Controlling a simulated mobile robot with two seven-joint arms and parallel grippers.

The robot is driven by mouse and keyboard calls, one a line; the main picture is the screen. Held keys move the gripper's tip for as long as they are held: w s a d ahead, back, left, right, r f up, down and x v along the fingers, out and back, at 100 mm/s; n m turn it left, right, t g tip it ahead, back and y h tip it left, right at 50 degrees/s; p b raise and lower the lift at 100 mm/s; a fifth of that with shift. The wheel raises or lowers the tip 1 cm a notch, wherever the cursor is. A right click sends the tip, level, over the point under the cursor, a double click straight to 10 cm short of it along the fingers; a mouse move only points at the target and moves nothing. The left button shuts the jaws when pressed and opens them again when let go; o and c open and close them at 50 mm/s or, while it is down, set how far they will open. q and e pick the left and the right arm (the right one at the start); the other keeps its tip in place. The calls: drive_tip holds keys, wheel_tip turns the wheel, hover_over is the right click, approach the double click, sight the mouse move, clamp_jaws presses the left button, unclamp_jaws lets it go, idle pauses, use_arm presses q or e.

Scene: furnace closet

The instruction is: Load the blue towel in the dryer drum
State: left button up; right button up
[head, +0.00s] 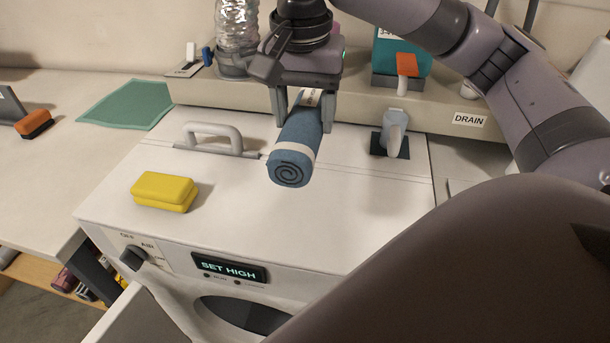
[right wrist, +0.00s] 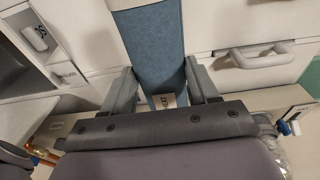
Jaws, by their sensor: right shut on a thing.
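The blue towel (head: 301,131) is a tight roll with a pale band and a spiral end, above the dryer's white top. My right gripper (head: 302,122) is shut on it, one finger on each side. The right wrist view shows the towel (right wrist: 150,45) between the fingers, with a white label near the palm. The white dryer (head: 262,240) has a knob and a display reading SET HIGH. The dark drum opening (head: 243,314) shows at the lower edge, partly hidden by my arm. A pale panel, seemingly the open door (head: 140,322), stands left of it. My left gripper is not in view.
A yellow sponge (head: 163,191) lies on the dryer top's left side, near a grey handle (head: 213,136). A green cloth (head: 128,104) lies at left.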

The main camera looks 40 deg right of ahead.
wheel_tip(320, 180, down, 13)
drive_tip(key=shift+r, duration=0.1)
idle(0.5)
drive_tip(key=o, duration=1.2)
drive_tip(key=r, duration=0.8)
drive_tip(key=s+a+r, duration=0.1)
drive_tip(key=r, duration=0.3)
drive_tip(key=shift+f, duration=0.1)
